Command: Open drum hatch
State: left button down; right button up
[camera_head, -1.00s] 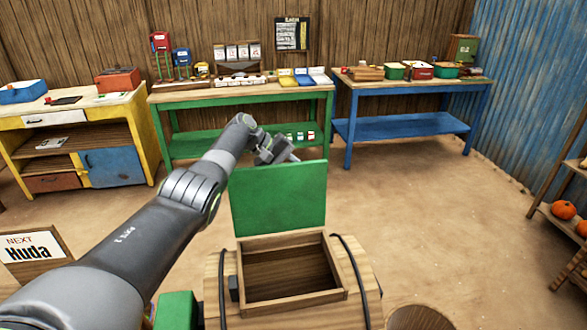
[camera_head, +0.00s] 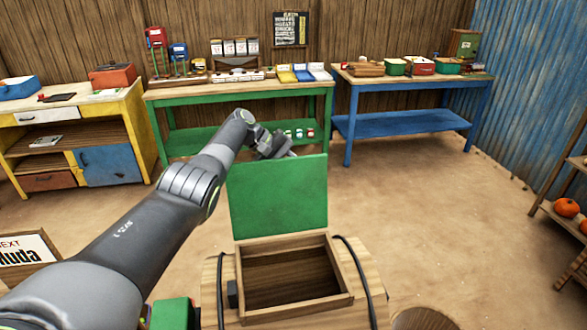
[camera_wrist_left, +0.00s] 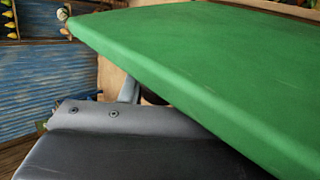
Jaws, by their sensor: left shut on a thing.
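The wooden drum (camera_head: 213,290) stands at the bottom centre of the head view. Its green hatch (camera_head: 278,195) stands upright at the far side of a rectangular opening (camera_head: 290,275), which shows an empty-looking wooden inside. In the left wrist view the green hatch (camera_wrist_left: 210,60) fills the upper right, close to the dark gripper body; the fingertips are hidden there. My right gripper is not in view.
A green table (camera_head: 240,93) with small goods stands behind the drum. A blue table (camera_head: 410,80) is at back right, a yellow cabinet (camera_head: 130,115) at left. A sign (camera_head: 25,255) stands at lower left.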

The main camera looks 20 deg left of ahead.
pick_arm(q)
jog(key=shift+a+f, duration=0.1)
jog(key=shift+f, duration=0.35)
jog(key=shift+f, duration=0.1)
jog(key=c, duration=1.4)
grip_release()
jog(key=o, duration=0.3)
jog(key=shift+w, duration=0.15)
jog(key=shift+r, duration=0.2)
jog(key=b+v, duration=0.4)
jog(key=v, duration=1.3)
jog(key=shift+a, duration=0.15)
